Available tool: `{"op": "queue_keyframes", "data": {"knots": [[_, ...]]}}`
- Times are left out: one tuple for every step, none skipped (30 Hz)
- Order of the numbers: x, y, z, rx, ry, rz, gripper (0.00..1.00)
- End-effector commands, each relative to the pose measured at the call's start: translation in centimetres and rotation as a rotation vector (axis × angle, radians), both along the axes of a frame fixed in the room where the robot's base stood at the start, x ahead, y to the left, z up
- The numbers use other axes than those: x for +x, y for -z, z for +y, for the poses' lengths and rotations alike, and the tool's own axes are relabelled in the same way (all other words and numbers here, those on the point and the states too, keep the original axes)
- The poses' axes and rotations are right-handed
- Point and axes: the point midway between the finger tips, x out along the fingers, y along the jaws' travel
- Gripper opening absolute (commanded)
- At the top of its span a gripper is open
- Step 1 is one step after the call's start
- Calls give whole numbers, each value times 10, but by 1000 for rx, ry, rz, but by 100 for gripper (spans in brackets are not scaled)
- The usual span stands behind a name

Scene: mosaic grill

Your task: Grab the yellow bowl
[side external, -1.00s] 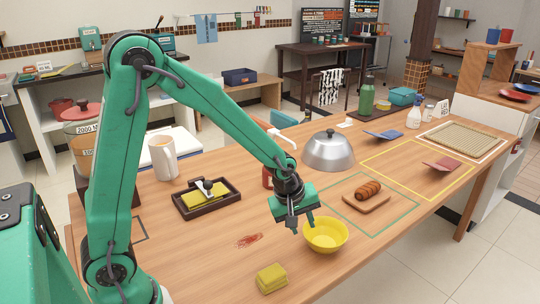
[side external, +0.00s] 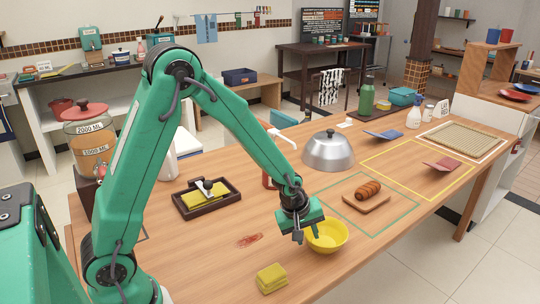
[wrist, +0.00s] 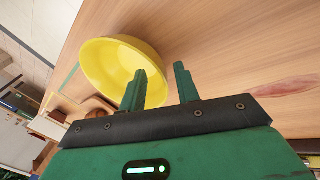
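The yellow bowl (side external: 330,238) stands upright and empty on the wooden table, near its front edge. It also shows in the wrist view (wrist: 112,62), beyond my fingers. My gripper (side external: 305,236) is at the bowl's left side, low and close to the rim. In the wrist view my gripper (wrist: 160,82) has a clear gap between its two fingers and holds nothing. There one finger overlaps the bowl and the other is just outside it, with part of the rim showing between them. I cannot tell whether a finger touches the bowl.
A yellow sponge (side external: 272,278) lies front-left of the bowl, and a red smear (side external: 249,240) is left of it. A board (side external: 366,203) with bread lies to the right. A metal dome (side external: 328,152) stands behind. A dark tray (side external: 207,205) sits farther left.

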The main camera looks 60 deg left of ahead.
Motion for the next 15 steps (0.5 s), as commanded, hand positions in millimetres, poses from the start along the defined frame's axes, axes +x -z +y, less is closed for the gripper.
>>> {"op": "queue_keyframes", "data": {"knots": [[1,3,0,0,0,1,32],[1,5,0,0,0,2,32],[2,7,0,0,0,2,32],[2,7,0,0,0,1,32],[2,8,0,0,0,1,32],[3,8,0,0,0,0,32],[3,8,0,0,0,0,32],[3,8,0,0,0,0,32],[3,8,0,0,0,0,32],[3,8,0,0,0,0,32],[3,8,0,0,0,0,32],[3,8,0,0,0,0,32],[3,8,0,0,0,0,32],[3,8,0,0,0,0,32],[3,8,0,0,0,0,32]]}}
